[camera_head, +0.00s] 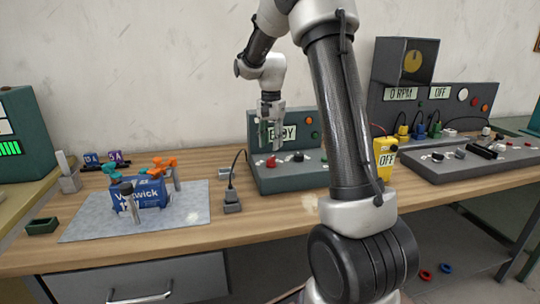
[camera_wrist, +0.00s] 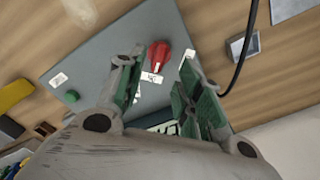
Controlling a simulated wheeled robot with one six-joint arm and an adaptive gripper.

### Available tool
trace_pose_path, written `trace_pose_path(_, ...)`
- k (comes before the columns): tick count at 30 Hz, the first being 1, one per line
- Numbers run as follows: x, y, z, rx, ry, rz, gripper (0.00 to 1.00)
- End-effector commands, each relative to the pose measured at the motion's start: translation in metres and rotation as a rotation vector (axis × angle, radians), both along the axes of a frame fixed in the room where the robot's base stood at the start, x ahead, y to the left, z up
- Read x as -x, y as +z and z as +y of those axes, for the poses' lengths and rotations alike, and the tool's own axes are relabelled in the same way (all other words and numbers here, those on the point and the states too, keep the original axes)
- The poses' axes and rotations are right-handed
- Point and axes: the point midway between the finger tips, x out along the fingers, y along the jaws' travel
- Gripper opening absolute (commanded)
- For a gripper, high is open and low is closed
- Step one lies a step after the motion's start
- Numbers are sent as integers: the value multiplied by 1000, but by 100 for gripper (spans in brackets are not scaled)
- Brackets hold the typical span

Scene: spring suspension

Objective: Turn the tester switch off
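A grey-green console (camera_head: 290,180) stands mid-table with a lit display, partly hidden behind my gripper; the letters "DY" show. A red knob (camera_head: 271,162) and a black knob (camera_head: 298,157) sit on its sloped top. My gripper (camera_head: 277,143) hangs pointing down in front of the display, above the red knob. In the wrist view my gripper (camera_wrist: 155,68) is open, with its green-padded fingers apart. The red knob (camera_wrist: 158,54) shows between and beyond the fingertips, with a white label beside it. I cannot tell whether a finger touches it.
Further right is a larger panel (camera_head: 455,105) reading "0 RPM" and "OFF". A grey mat (camera_head: 90,228) with a blue box (camera_head: 150,193) lies left. A black cable (camera_head: 233,172) runs beside the console.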

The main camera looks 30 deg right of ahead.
Motion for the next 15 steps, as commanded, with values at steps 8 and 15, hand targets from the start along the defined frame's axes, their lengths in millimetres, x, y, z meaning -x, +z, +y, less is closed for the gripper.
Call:
trace_pose_path(8,0,-45,0,0,1,2,36)
trace_pose_path(15,0,-55,0,0,2,0,36)
